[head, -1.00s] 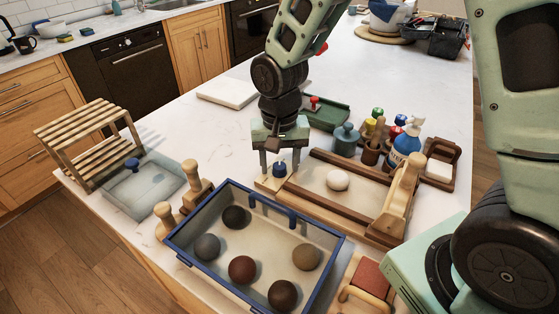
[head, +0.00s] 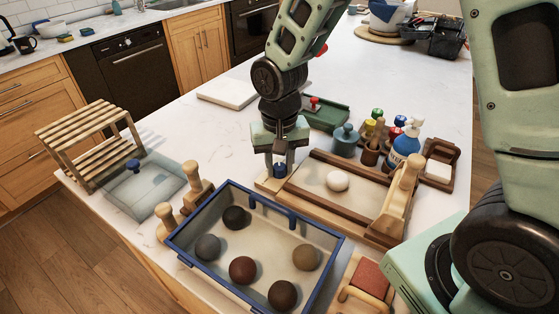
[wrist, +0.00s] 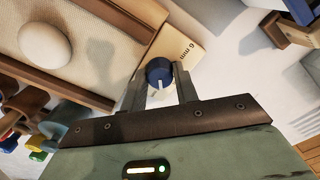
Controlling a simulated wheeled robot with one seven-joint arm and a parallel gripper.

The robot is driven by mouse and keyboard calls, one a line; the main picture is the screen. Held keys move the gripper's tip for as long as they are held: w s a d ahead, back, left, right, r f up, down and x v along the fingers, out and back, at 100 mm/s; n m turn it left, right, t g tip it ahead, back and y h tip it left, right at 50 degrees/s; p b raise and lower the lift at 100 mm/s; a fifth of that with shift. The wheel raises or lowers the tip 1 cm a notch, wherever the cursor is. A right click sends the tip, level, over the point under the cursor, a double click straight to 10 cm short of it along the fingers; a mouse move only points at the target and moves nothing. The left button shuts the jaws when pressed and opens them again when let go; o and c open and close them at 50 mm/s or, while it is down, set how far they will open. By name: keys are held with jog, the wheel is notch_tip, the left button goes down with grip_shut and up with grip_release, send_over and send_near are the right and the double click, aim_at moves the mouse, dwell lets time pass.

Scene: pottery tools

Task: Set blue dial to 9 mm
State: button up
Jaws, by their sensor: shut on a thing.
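The blue dial (head: 280,171) sits on a pale wooden block at the left end of the wooden-railed board (head: 320,190). In the wrist view the blue dial (wrist: 159,73) has a white pointer line facing down the picture, towards my gripper's body. A label reading "6 mm" (wrist: 188,54) shows beside it on the upper right. My gripper (head: 280,174) points down over the dial, shut on it, with one finger on each side; the fingers also show in the wrist view (wrist: 160,80). Other scale marks are not readable.
A white ball (head: 337,180) lies on the board, with a wooden roller (head: 401,195) at its right. A blue-rimmed crate (head: 325,259) of dark balls stands in front. Bottles and a green tray (head: 325,117) stand behind.

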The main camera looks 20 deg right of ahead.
aim_at(280, 166)
jog(key=n+p, duration=0.2)
jog(key=n, duration=0.3)
jog(key=shift+r, duration=0.15)
jog(key=n+p, duration=0.1)
jog(key=n, duration=0.4)
jog(key=shift+p, duration=0.3)
dwell(0.3)
jog(key=o, duration=1)
notch_tip(280, 166, up, 17)
jog(key=shift+r, duration=0.1)
